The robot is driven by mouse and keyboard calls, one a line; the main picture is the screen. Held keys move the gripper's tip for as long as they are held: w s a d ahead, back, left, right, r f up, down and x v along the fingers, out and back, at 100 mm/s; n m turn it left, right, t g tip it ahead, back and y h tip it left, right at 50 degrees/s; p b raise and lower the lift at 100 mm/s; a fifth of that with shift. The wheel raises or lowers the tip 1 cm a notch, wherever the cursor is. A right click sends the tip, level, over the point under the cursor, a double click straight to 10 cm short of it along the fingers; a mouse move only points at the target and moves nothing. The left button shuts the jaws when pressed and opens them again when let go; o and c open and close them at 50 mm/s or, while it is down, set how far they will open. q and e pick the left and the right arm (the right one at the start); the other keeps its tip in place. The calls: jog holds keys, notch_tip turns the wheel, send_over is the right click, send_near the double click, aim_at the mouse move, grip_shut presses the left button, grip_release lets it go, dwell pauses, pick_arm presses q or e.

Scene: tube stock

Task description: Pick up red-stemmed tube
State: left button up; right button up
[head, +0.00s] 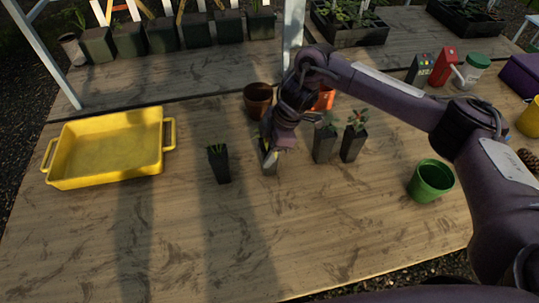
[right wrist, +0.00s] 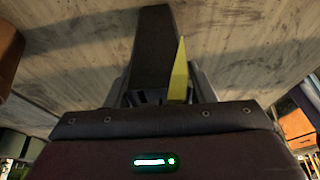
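Several dark square tubes stand on the wooden bench. My right gripper (head: 270,143) is at the top of one dark tube (head: 269,162), which also shows between the fingers in the right wrist view (right wrist: 152,50) with a pointed yellow tag (right wrist: 178,72) beside it. Whether the fingers press on it is unclear, and its plant is hidden. To its left stands a tube with short green growth (head: 219,165). To its right stand two leafy tubes, a nearer-left one (head: 324,146) and a right one (head: 352,146) with some reddish colour in its plant. My left gripper is not in view.
A yellow tray (head: 105,178) lies at left, a green pot (head: 431,181) at right. A brown pot (head: 257,98) and an orange pot (head: 325,97) stand behind my right gripper. The bench's front middle is clear. Planted pots line the back shelf.

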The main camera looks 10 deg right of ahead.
jog(key=c, duration=0.6)
jog(key=shift+r, duration=0.15)
